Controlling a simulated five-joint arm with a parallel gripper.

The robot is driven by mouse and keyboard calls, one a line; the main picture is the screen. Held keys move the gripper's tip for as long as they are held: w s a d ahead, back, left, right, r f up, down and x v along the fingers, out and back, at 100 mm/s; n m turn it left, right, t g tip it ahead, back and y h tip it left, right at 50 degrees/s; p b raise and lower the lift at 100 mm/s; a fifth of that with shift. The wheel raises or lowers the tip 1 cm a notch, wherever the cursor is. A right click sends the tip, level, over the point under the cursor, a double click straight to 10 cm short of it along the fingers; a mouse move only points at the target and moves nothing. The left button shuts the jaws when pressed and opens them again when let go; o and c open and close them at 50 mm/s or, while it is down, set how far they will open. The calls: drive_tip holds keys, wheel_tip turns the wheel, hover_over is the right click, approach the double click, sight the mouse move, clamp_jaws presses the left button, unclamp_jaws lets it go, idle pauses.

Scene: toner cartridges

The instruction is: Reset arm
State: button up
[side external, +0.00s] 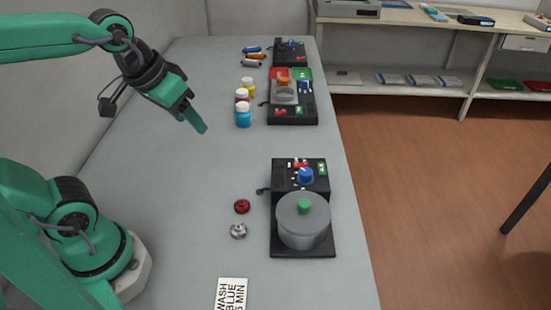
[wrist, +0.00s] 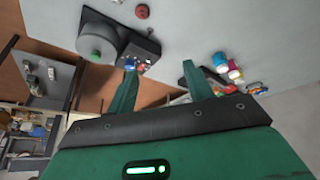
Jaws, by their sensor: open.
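My gripper (side external: 198,124) is raised above the grey table in the side view, left of the coloured bottles and clear of them. Its green fingers point down and to the right. In the wrist view my gripper (wrist: 162,72) shows two fingers spread apart with nothing between them. My arm reaches in from the left edge of the side view.
A grey lidded pot (side external: 303,219) stands on the near black unit (side external: 305,253). A red part (side external: 242,206), a metal part (side external: 238,230) and a printed card (side external: 231,293) lie nearby. Bottles (side external: 243,116) stand beside a farther black unit (side external: 294,117). The table's left-centre is clear.

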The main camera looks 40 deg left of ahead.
drive_tip(key=s, duration=0.1)
drive_tip(key=s+f+m, duration=0.1)
drive_tip(key=shift+s+a+t, duration=0.3)
drive_tip(key=shift+a, duration=0.1)
